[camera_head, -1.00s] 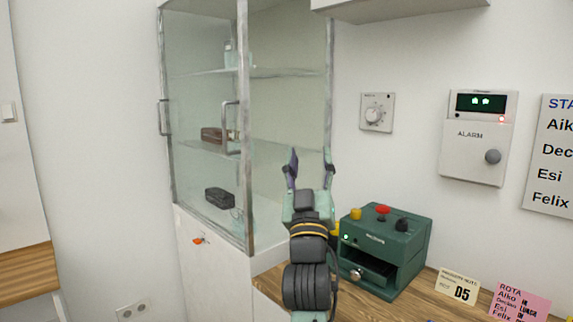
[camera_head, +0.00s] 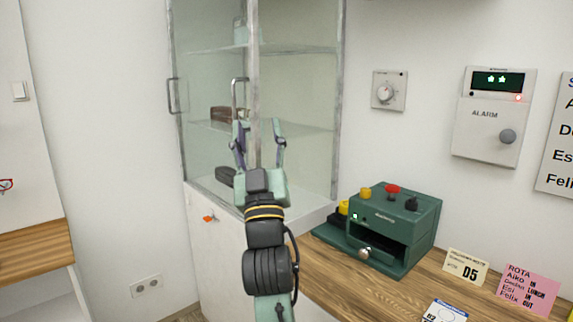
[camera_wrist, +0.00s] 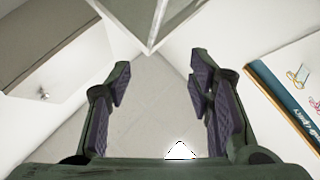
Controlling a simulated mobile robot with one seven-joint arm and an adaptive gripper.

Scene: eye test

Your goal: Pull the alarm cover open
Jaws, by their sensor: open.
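The alarm box (camera_head: 488,138) is on the wall at the right in the head view. Its pale cover reads ALARM and bears a round grey knob (camera_head: 507,136). Above the cover are a dark display (camera_head: 498,80) with green marks and a lit red light (camera_head: 518,98). The cover looks shut. My gripper (camera_head: 258,140) is open and empty, fingers pointing up, in front of the glass cabinet and well left of the alarm box. In the wrist view my gripper (camera_wrist: 160,90) shows its two fingers wide apart with nothing between them. The alarm box is not seen there.
A glass cabinet (camera_head: 295,110) with upright handles stands behind my gripper. A green machine (camera_head: 398,225) with coloured knobs sits on the wooden counter (camera_head: 340,275) below the alarm. A wall dial (camera_head: 388,91) is left of the alarm. Notes (camera_head: 528,288) lie at the front right.

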